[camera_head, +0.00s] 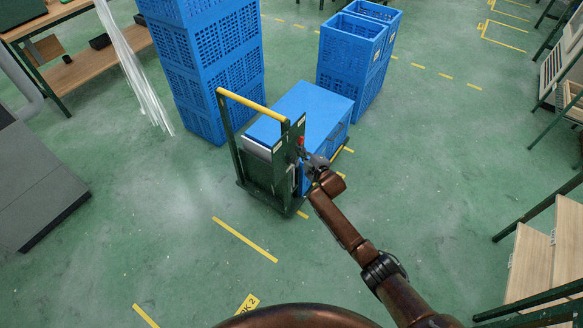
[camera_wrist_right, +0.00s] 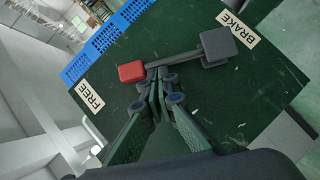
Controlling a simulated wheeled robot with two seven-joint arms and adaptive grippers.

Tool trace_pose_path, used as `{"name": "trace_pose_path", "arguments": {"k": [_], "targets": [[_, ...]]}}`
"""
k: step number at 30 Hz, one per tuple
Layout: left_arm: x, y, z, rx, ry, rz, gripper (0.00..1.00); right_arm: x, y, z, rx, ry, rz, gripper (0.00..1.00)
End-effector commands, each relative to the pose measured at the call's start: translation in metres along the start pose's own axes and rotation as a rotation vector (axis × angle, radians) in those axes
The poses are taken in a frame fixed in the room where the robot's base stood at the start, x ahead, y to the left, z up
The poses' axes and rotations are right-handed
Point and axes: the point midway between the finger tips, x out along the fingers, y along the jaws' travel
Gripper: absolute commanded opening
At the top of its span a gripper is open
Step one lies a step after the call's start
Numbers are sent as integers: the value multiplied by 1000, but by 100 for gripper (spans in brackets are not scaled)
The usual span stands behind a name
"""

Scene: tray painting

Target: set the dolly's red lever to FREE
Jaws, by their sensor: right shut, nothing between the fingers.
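The dolly (camera_head: 265,188) is dark green with a yellow push handle (camera_head: 252,106). Its lever's red knob (camera_head: 301,141) shows on the dolly's upright panel. In the right wrist view the red knob (camera_wrist_right: 132,71) is on a grey bar running to a dark block (camera_wrist_right: 218,46). The knob lies toward the FREE label (camera_wrist_right: 90,94), away from the BRAKE label (camera_wrist_right: 240,30). My right gripper (camera_head: 314,164) is at the panel, shut and empty. In the wrist view its fingertips (camera_wrist_right: 163,88) are close beside the bar near the knob; contact is unclear. My left gripper is out of view.
A blue crate (camera_head: 318,108) rides on the dolly. Tall blue crate stacks (camera_head: 205,60) and (camera_head: 352,50) stand behind it. A grey cabinet (camera_head: 35,185) is at the left and wooden-topped racks (camera_head: 530,265) at the right. The green floor in front is clear.

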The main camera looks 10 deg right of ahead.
Motion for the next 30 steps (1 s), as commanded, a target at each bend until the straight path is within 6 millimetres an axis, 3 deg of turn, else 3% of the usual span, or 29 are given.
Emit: {"name": "trace_pose_path", "arguments": {"k": [20, 30], "targets": [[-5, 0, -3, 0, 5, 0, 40, -2, 2, 4, 24, -4, -12, 0], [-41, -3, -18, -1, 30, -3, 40, -28, 11, -25, 27, -6, -10, 0]]}}
